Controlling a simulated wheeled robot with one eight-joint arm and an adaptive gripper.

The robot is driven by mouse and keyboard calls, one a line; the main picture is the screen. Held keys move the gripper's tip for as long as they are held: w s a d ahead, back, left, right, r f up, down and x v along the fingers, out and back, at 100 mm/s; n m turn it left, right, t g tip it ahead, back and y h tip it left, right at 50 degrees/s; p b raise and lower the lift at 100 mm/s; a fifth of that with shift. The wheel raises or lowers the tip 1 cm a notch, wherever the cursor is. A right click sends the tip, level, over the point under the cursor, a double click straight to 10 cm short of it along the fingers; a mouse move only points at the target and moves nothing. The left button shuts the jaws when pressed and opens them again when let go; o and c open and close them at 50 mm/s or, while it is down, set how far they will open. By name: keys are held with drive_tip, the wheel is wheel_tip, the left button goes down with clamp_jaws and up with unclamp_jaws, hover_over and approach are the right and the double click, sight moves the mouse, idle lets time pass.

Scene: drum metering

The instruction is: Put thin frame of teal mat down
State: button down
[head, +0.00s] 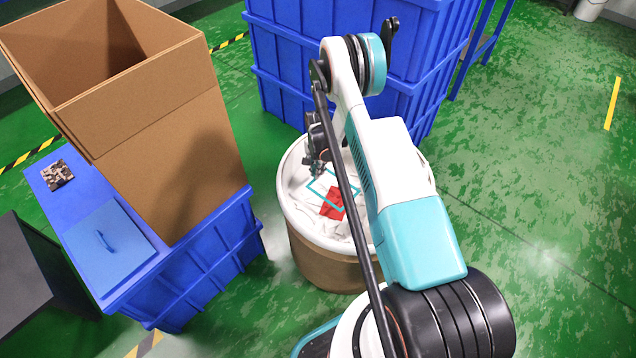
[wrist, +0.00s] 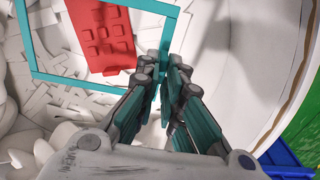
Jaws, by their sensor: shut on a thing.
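The thin teal frame (head: 313,189) is over the open drum (head: 289,205) in the head view. In the head view my gripper (head: 318,172) is inside the drum's rim, above the white contents. A red piece (head: 332,204) shows through the frame and also in the wrist view (wrist: 102,38). I cannot tell whether the frame touches the contents.
White scraps (wrist: 60,100) fill the drum. A tall open cardboard box (head: 180,150) stands on a blue crate (head: 215,245) at left, beside a blue lid with a handle (head: 105,250). Large blue bins (head: 285,60) stand behind the drum. Green floor is clear at right.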

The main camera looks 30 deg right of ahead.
drive_tip(key=shift+f+b, duration=0.9)
drive_tip(key=shift+f, duration=1.95)
drive_tip(key=shift+f, duration=0.15)
drive_tip(key=c, duration=1.7)
unclamp_jaws()
